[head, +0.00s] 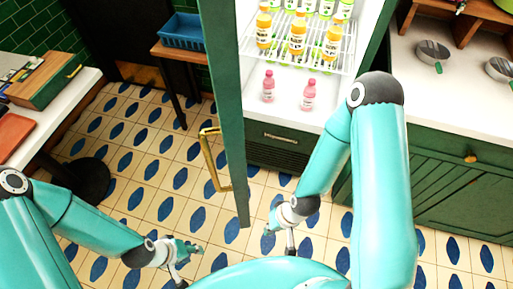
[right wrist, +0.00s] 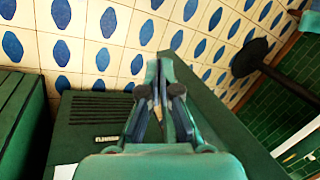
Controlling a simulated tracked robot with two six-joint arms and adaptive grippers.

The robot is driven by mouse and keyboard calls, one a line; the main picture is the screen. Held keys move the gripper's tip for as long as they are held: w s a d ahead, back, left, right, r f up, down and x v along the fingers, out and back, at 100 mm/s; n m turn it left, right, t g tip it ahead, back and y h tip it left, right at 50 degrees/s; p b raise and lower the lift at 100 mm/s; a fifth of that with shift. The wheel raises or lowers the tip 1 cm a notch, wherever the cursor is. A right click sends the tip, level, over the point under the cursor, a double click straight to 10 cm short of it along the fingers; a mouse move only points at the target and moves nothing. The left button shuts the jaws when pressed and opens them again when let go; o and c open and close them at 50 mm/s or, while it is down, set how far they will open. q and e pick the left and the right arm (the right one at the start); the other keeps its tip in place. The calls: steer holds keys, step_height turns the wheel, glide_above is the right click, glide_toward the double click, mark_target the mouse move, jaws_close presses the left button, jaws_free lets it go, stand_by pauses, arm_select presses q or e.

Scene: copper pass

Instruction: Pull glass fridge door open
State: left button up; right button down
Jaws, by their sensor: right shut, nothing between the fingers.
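The fridge door (head: 223,110) is dark green and stands open, seen nearly edge-on. Its gold handle (head: 208,160) is on the left, outer side, with no gripper on it. The fridge interior (head: 300,105) is lit and in plain view. My right gripper (head: 271,222) is shut and empty, low in front of the fridge and right of the door's edge. In the right wrist view its closed fingertips (right wrist: 158,75) appear close to a green panel; I cannot tell if they touch. My left gripper (head: 187,250) is left of the door and below the handle, apart from it; its finger opening is unclear.
Orange bottles (head: 297,38) stand on a wire shelf, and two pink bottles (head: 268,87) stand below. A green counter (head: 450,120) adjoins the fridge at right. A white counter (head: 50,112) is at left. Tiled floor (head: 150,180) left of the door is clear.

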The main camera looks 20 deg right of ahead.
steer(key=w+d+r+n+b, duration=0.25)
steer(key=w+r+n, duration=0.65)
steer(key=w+r, duration=0.6)
steer(key=s+d+r+n+b, duration=0.15)
steer(key=s+r+n, duration=0.3)
steer(key=r, duration=0.85)
steer(key=s+d+r+n+b, duration=0.1)
steer(key=s+d+r+n, duration=0.3)
steer(key=r, duration=0.8)
steer(key=w+a+f+p, duration=0.1)
steer(key=w+a+f, duration=0.1)
steer(key=a+f, duration=0.6)
steer(key=shift+w+a+f+n, duration=0.25)
steer(key=shift+a+f+n, duration=0.1)
steer(key=shift+a, duration=0.5)
